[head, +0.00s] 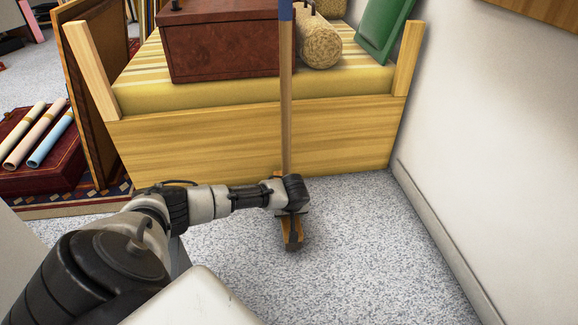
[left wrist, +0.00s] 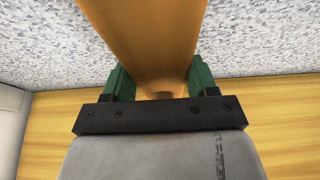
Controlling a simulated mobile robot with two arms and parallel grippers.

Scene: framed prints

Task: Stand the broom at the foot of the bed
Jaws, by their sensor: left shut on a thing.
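The broom (head: 286,125) stands roughly upright just in front of the bed's wooden footboard (head: 200,143). Its long brown shaft has a blue band at the top edge of the head view, and its upper end is out of frame. Its low end is over the carpet, partly hidden by my gripper; I cannot tell whether it touches the floor. My left gripper (head: 291,197) is shut on the broom low down. In the left wrist view its green fingers (left wrist: 160,82) sit on either side of the orange-brown broom (left wrist: 145,35). My right gripper is not in view.
A dark red chest (head: 220,42), a rolled rug (head: 319,45) and a green object (head: 383,25) lie on the striped mattress (head: 150,87). A white wall (head: 500,130) is at right. Framed panels (head: 90,90) and rolled tubes (head: 50,135) are at left. The carpet (head: 370,255) is clear.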

